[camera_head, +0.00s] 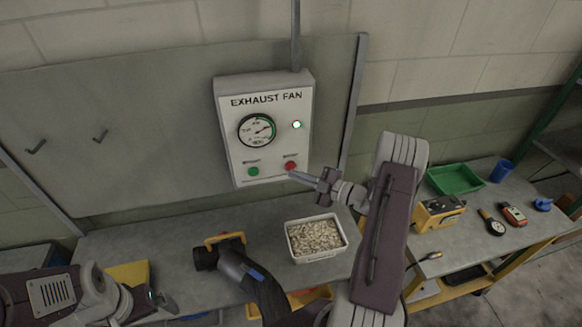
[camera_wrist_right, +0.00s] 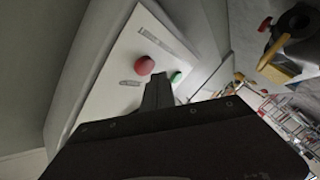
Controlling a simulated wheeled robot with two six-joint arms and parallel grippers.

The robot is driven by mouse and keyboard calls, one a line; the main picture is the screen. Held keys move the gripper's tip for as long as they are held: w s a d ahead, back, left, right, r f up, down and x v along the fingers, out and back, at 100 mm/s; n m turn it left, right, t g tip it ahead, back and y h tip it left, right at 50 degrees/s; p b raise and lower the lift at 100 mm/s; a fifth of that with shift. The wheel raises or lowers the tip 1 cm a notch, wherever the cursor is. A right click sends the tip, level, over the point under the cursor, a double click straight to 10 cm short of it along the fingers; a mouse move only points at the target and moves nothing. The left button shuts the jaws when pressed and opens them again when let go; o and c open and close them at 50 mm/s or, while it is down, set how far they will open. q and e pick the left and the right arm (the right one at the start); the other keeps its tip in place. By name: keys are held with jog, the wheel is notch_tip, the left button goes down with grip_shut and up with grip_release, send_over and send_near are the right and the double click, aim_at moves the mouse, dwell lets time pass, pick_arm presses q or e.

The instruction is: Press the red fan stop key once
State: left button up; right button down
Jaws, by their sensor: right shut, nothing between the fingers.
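The white exhaust fan box (camera_head: 235,115) hangs on the wall panel. Its red stop key (camera_head: 290,166) is at the lower right of its face, with a green key (camera_head: 253,171) to the left. My right gripper (camera_head: 293,175) is shut and empty, its tips just below the red key in the head view. In the right wrist view the red key (camera_wrist_right: 145,65) shows just beyond the fingertips (camera_wrist_right: 158,83), with the green key (camera_wrist_right: 176,78) partly behind them. I cannot tell whether the tips touch the box. My left gripper (camera_head: 160,299) is low at the left, its jaws unclear.
A dial gauge (camera_head: 257,130) and a lit green lamp (camera_head: 297,125) are above the keys. Below, the bench holds a white bin of pale pieces (camera_head: 315,237). A green tray (camera_head: 455,179), a yellow device (camera_head: 438,212) and small tools lie at the right.

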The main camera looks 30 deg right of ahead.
jog(key=shift+w, duration=0.15)
jog(key=shift+w+d+p, duration=0.1)
jog(key=shift+w+p, duration=0.2)
jog(key=shift+w+d, duration=0.1)
jog(key=shift+w, duration=0.25)
dwell(0.8)
jog(key=shift+s, duration=0.15)
jog(key=shift+s+p, duration=0.6)
jog(key=shift+s, duration=0.05)
jog(key=shift+s+a, duration=0.1)
jog(key=shift+a, duration=0.1)
